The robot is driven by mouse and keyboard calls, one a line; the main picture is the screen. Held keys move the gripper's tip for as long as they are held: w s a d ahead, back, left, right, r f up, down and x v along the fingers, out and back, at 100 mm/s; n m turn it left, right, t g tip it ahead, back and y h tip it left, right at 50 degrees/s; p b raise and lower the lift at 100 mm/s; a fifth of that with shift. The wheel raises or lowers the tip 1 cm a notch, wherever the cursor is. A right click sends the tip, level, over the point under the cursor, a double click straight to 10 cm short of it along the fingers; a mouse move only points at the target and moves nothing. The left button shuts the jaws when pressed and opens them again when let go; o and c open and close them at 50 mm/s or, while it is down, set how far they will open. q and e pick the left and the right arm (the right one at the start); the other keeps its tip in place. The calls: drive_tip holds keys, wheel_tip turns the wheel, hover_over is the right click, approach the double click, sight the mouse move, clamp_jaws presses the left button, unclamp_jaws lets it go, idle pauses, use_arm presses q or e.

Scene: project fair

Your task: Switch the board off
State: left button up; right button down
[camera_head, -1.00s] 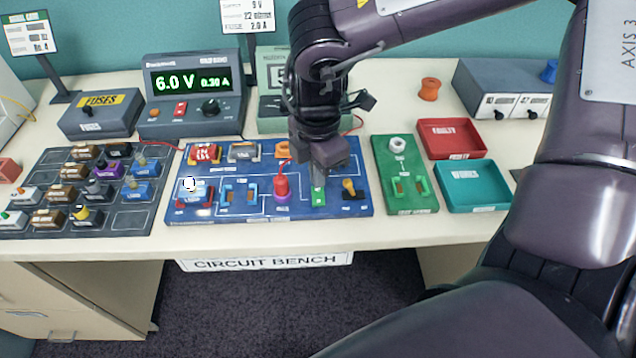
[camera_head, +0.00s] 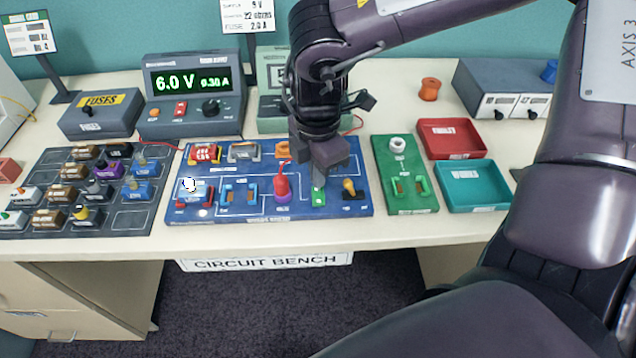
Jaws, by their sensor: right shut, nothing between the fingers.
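The blue circuit board (camera_head: 240,208) lies on the bench in the middle. At its front right corner is a black switch with a yellow lever (camera_head: 349,187). A small green part (camera_head: 319,198) sits just left of it. My right gripper (camera_head: 320,183) is shut and empty, pointing down over the board just behind the green part and left of the yellow lever. Its fingertips are small here, so I cannot tell whether they touch anything. The power supply (camera_head: 190,88) reads 6.0 V and 0.30 A. My left gripper is not in view.
A red plug piece (camera_head: 282,188) stands close left of my gripper. A green board (camera_head: 405,200), a red tray (camera_head: 450,150) and a teal tray (camera_head: 477,199) lie to the right. A dark parts tray (camera_head: 125,219) is at the left. My right arm covers the right side.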

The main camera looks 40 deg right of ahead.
idle(0.3)
drive_tip(key=shift+f, duration=0.1)
drive_tip(key=shift+f+b, duration=0.9)
drive_tip(key=shift+b, duration=0.1)
idle(0.4)
drive_tip(key=shift+r, duration=0.1)
drive_tip(key=shift+r+p, duration=2)
drive_tip(key=shift+r, duration=1.5)
